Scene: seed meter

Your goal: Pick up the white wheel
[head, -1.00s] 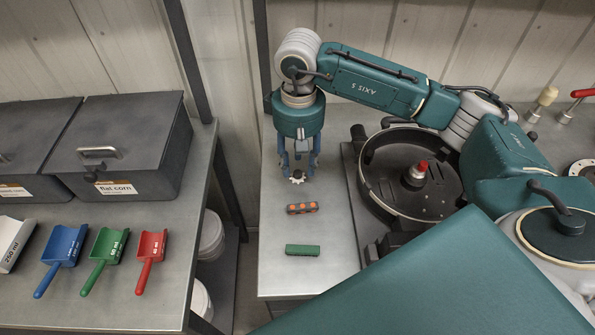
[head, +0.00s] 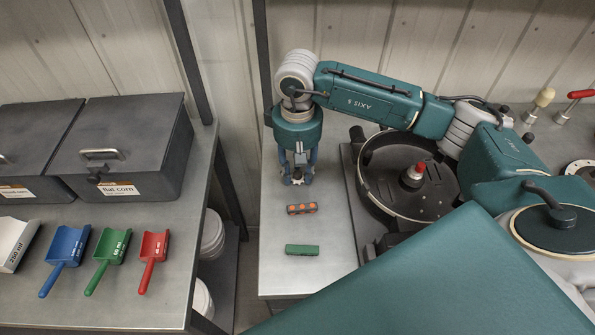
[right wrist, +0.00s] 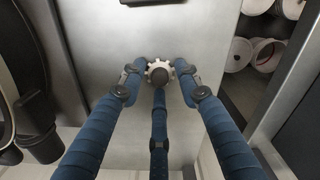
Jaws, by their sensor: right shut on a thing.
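The white wheel (right wrist: 152,74) is a small toothed disc, seen between my fingertips in the right wrist view. In the head view only a bit of the white wheel (head: 298,181) shows, low between the fingers. My right gripper (head: 299,180) points down at the grey metal table, its blue fingers closed in on the wheel. In the right wrist view the right gripper's fingertips (right wrist: 160,75) meet around it. I cannot tell whether the wheel is clear of the table. My left gripper is not in view.
A round seed meter housing (head: 385,205) stands close on the right. Colored scoops (head: 108,250) and grey bins (head: 130,150) stand on the left bench.

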